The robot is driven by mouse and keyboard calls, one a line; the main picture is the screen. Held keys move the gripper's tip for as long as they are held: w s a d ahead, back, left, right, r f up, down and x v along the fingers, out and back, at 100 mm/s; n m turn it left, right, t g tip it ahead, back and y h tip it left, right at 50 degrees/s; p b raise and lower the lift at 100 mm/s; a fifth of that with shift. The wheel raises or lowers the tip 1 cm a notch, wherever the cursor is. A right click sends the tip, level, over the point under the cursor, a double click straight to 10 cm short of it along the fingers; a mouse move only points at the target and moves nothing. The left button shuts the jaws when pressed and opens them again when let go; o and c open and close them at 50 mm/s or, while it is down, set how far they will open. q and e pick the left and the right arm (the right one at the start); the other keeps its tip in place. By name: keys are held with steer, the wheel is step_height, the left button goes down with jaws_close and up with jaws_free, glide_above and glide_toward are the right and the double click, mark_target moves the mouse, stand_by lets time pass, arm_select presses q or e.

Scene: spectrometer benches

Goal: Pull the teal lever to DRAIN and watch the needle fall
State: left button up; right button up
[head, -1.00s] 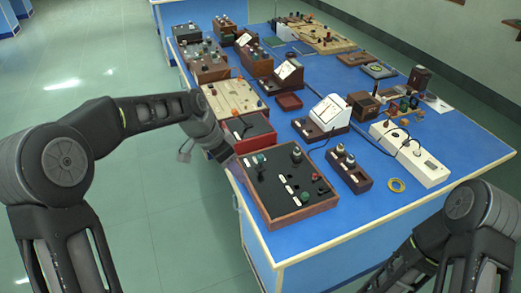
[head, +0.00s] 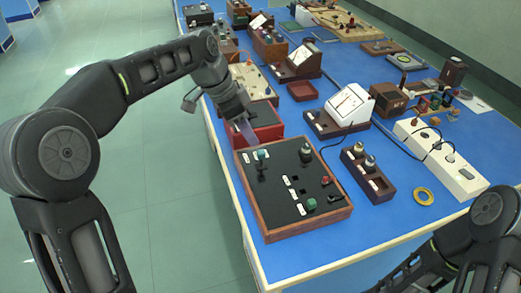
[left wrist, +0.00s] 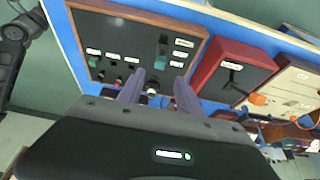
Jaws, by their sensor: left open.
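The teal lever (head: 262,154) stands at the far left of a black panel in a wood-framed box (head: 297,231). In the left wrist view the teal lever (left wrist: 161,49) rises beside small white labels, too small to read. My left gripper (head: 247,132) is open and empty, near the panel's far-left corner, with its purple fingers pointing toward the panel. In the left wrist view its fingers (left wrist: 160,88) are apart, and the lever shows beyond them. A white-cased meter (head: 350,101) stands farther back; its needle is too small to read. My right gripper is not in view.
A green knob (head: 310,204) and other small controls sit on the same panel. A red box (head: 268,133) adjoins its far side. The blue bench front is clear.

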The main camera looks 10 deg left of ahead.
mark_target(261, 151)
arm_select(q)
steer(key=shift+x, duration=3.9)
jaws_close()
